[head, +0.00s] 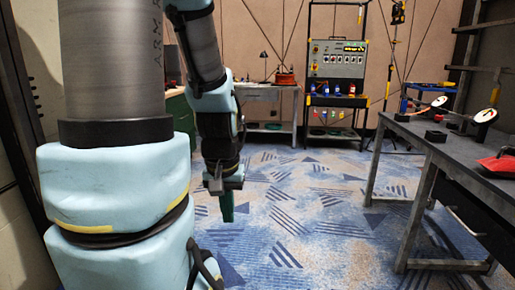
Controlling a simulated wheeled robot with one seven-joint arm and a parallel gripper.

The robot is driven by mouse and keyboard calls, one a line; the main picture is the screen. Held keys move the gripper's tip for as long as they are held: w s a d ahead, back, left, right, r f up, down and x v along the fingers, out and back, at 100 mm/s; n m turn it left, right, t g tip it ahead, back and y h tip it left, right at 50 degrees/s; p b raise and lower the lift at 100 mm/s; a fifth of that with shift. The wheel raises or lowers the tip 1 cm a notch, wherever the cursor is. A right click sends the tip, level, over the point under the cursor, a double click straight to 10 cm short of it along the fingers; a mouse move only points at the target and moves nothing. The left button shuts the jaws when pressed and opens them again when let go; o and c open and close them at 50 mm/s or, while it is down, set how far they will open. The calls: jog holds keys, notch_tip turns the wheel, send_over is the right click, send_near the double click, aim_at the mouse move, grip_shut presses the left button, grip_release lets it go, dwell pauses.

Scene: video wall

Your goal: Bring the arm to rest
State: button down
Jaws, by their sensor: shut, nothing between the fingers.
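My arm stands large at the left of the head view, with its outer part reaching up and then hanging down. My gripper (227,206) points downward over the patterned carpet, with dark green fingers close together. It is shut with nothing held. It hangs clear of the tables, apart from any object.
A dark workbench (465,152) stands at the right with round white-faced items and a red piece (497,164) on it. A control panel rack (337,70) and a small desk (262,90) stand at the back wall. The blue carpet (310,210) between is clear.

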notch_tip(320, 180, up, 20)
jog(key=p, duration=1.8)
jog(key=shift+d, duration=0.1)
